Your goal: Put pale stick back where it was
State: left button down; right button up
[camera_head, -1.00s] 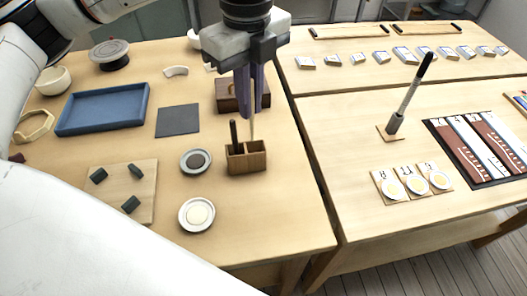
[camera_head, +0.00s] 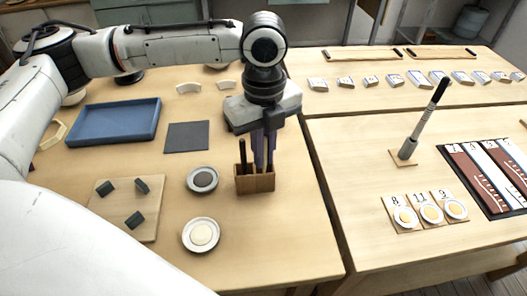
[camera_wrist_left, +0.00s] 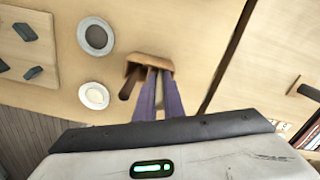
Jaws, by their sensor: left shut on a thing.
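A small wooden holder (camera_head: 256,184) with open compartments stands on the near table. A dark stick (camera_head: 242,157) stands upright in its left compartment. My left gripper (camera_head: 266,160) points down right above the holder's right part, its purple fingers reaching its top. The fingers are shut on the pale stick, which is mostly hidden between them; a sliver of the pale stick (camera_wrist_left: 159,88) shows in the wrist view. The holder (camera_wrist_left: 148,60) also shows there at the fingertips. I cannot tell how deep the stick's lower end sits inside the holder. My right gripper is not in view.
Two dishes (camera_head: 201,234) (camera_head: 203,179) lie left of the holder. A board with dark blocks (camera_head: 120,224), a grey mat (camera_head: 187,136) and a blue tray (camera_head: 113,139) are farther left. The right table carries an upright brush-like tool (camera_head: 424,118) and numbered cards.

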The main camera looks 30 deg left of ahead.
pick_arm(q)
jog(key=c, duration=2.2)
grip_release()
jog(key=shift+f, duration=0.1)
jog(key=shift+o, duration=0.2)
notch_tip(320, 180, up, 12)
jog(key=shift+r+p, duration=0.2)
jog(key=shift+p, duration=0.4)
